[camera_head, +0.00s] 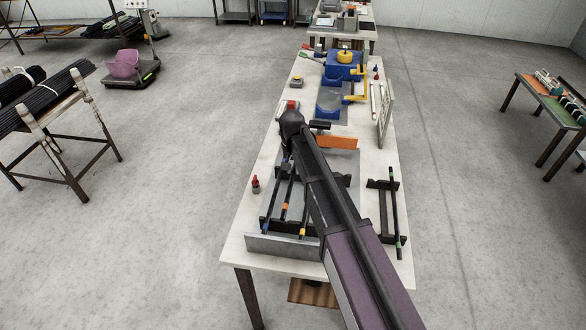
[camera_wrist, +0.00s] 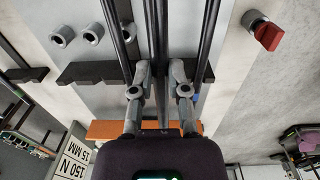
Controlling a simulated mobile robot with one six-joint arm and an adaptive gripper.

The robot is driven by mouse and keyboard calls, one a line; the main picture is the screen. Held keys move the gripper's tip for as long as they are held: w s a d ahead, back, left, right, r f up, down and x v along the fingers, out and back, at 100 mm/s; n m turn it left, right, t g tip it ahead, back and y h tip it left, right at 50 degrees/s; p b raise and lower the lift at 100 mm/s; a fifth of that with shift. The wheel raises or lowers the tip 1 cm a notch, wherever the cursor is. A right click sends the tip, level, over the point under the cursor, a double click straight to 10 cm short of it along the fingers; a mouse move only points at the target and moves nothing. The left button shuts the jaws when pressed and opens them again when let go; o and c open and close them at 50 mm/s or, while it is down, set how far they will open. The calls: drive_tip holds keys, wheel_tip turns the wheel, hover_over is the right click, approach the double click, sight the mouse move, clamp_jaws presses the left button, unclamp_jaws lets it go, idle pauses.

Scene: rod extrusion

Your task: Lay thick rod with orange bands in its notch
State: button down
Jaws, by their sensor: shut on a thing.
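The dark rod with an orange band (camera_head: 285,208) lies between two other rods over the grey metal tray on the table in the head view. My gripper (camera_wrist: 158,92) is shut on a dark rod (camera_wrist: 155,35) in the wrist view, the middle one of three. By its place this is the orange-banded rod; its bands do not show in the wrist view. Dark notched bars (camera_head: 268,222) cross the tray below the rods. My arm hides part of the tray, and I cannot tell whether the held rod touches a notch.
A rod with a blue band (camera_head: 266,226) and one with a yellow band (camera_head: 303,231) flank the held rod. A green-banded rod (camera_head: 394,215) rests on a separate rack at right. A red knob (camera_head: 256,183) stands left of the tray. An orange plate (camera_head: 337,142) lies behind.

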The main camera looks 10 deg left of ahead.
drive_tip(key=shift+f+b, duration=3.05)
drive_tip(key=shift+f, duration=0.25)
drive_tip(key=c, duration=0.5)
unclamp_jaws()
drive_tip(key=shift+c, duration=0.2)
drive_tip(key=shift+r, duration=0.1)
